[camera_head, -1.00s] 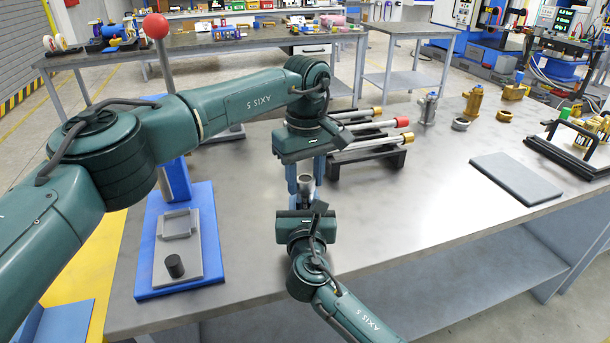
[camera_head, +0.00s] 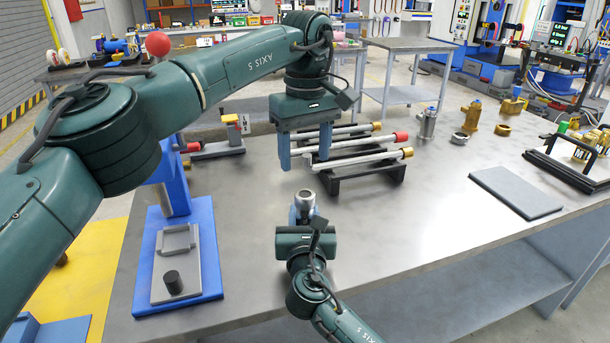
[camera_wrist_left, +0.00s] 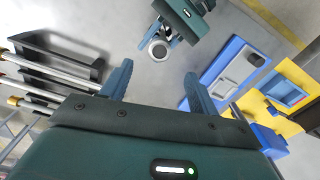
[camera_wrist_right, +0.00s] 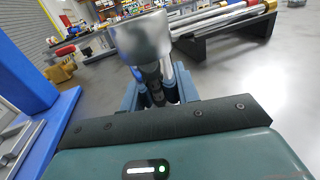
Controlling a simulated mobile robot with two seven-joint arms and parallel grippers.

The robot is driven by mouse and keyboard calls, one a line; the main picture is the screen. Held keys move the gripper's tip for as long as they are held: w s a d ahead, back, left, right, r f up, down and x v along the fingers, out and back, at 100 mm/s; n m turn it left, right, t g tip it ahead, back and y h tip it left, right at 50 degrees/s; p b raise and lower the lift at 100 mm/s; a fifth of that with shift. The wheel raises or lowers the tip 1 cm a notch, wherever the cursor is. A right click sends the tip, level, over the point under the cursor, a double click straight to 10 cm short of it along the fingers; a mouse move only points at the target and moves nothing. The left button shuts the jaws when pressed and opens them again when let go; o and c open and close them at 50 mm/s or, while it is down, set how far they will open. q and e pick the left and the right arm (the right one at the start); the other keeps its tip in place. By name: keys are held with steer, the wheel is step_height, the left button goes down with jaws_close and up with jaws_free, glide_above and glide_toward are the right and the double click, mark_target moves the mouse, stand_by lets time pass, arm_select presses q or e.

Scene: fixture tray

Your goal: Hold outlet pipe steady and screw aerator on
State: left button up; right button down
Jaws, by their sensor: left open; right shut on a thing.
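A silver, cup-shaped piece (camera_head: 305,197) with an open round top stands upright at my right gripper (camera_head: 303,218). In the right wrist view it is a wide silver cylinder (camera_wrist_right: 142,38) above a narrower dark stem. My right gripper is shut on the lower part. I cannot tell whether the wide top is a separate aerator on the outlet pipe. My left gripper (camera_head: 305,163) is open and empty, above and behind the piece, apart from it. The left wrist view shows the silver ring (camera_wrist_left: 159,50) from above, beyond the open fingers.
A black rack (camera_head: 375,175) with silver rods stands behind and right. A blue fixture (camera_head: 208,225) with a grey tray is at left. Metal fittings (camera_head: 428,122) and a grey pad (camera_head: 515,191) lie at right. The table's middle right is clear.

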arm_select(q)
steer(key=shift+r, duration=1.5)
arm_select(e)
steer(key=shift+f, duration=0.1)
steer(key=c, duration=0.9)
jaws_free()
steer(key=shift+c, duration=0.2)
steer(key=s, duration=1.3)
steer(key=shift+s+d, duration=0.1)
steer(key=shift+d, duration=0.1)
arm_select(q)
steer(key=shift+r, duration=0.1)
